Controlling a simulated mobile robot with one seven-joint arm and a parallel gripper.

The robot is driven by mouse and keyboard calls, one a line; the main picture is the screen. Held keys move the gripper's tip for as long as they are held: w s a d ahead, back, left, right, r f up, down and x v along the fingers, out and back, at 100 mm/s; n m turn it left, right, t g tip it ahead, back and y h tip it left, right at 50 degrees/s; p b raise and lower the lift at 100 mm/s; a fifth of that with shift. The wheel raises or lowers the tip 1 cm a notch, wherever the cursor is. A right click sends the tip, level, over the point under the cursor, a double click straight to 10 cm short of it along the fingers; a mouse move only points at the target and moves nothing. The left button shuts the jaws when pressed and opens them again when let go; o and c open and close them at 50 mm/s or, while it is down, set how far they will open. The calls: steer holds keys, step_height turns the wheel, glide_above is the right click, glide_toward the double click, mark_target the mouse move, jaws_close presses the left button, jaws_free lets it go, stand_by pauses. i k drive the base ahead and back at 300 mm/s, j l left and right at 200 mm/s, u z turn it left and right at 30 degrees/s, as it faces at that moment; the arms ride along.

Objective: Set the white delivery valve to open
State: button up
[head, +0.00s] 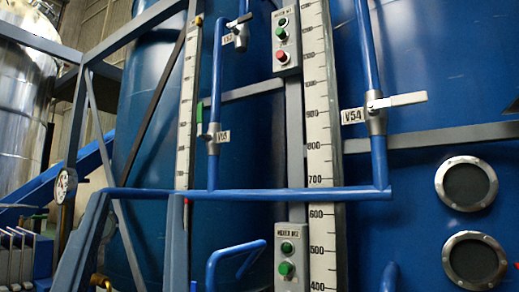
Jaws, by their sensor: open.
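A valve labelled V54 (375,113) sits on a vertical blue pipe right of centre. Its white lever (405,100) sticks out to the right, roughly level and across the pipe. I cannot tell from a label whether this is the delivery valve. My gripper is not in view.
A horizontal blue pipe (280,194) joins the two vertical pipes. Large blue tanks (440,60) stand behind. Round portholes (466,184) are at right. A grey frame and blue rails stand at left.

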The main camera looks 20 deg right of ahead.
mark_target(420, 96)
steer(key=z, duration=1.2)
